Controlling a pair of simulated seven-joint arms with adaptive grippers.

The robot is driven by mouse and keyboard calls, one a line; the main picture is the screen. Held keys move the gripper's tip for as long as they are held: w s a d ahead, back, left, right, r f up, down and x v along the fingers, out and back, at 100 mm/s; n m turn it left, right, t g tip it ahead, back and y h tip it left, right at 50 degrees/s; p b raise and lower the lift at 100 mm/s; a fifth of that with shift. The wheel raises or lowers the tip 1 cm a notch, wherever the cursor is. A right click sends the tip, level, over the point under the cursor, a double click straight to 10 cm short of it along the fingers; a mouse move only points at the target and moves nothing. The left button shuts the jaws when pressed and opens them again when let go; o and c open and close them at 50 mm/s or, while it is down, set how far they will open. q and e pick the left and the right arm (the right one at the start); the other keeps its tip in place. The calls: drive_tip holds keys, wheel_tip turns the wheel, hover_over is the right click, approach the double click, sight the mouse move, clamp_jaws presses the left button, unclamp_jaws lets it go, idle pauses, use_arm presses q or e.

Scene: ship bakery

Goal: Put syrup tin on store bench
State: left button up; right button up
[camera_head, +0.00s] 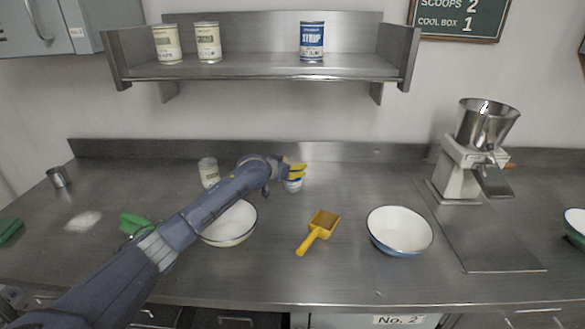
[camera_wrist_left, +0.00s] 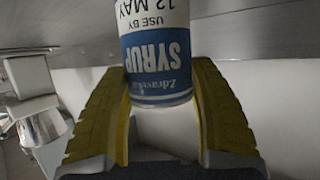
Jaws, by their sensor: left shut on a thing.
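A blue and white syrup tin (camera_head: 293,185) is at my left gripper (camera_head: 296,169), over the back middle of the steel bench (camera_head: 365,180). In the left wrist view the syrup tin (camera_wrist_left: 157,60) sits between the yellow fingers of the left gripper (camera_wrist_left: 163,105), its label upside down in the picture. The gripper is shut on it. I cannot tell whether the tin's base touches the bench. A second blue syrup tin (camera_head: 312,41) stands on the wall shelf (camera_head: 255,70). My right gripper is not in view.
Two pale tins (camera_head: 166,44) stand on the shelf's left. A pale tin (camera_head: 208,172) and a white bowl (camera_head: 232,225) are near my left arm. A yellow scoop (camera_head: 319,229), blue-sided bowl (camera_head: 399,231) and grinder (camera_head: 470,155) are to the right. Bench between tin and grinder is clear.

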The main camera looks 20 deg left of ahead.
use_arm(q)
drive_tip(key=shift+f, duration=0.15)
drive_tip(key=o, duration=1.6)
drive_tip(key=shift+f, duration=0.15)
drive_tip(key=shift+c, duration=0.2)
drive_tip(key=shift+r, duration=0.25)
drive_tip(key=v, duration=1.2)
drive_tip(key=shift+f, duration=0.1)
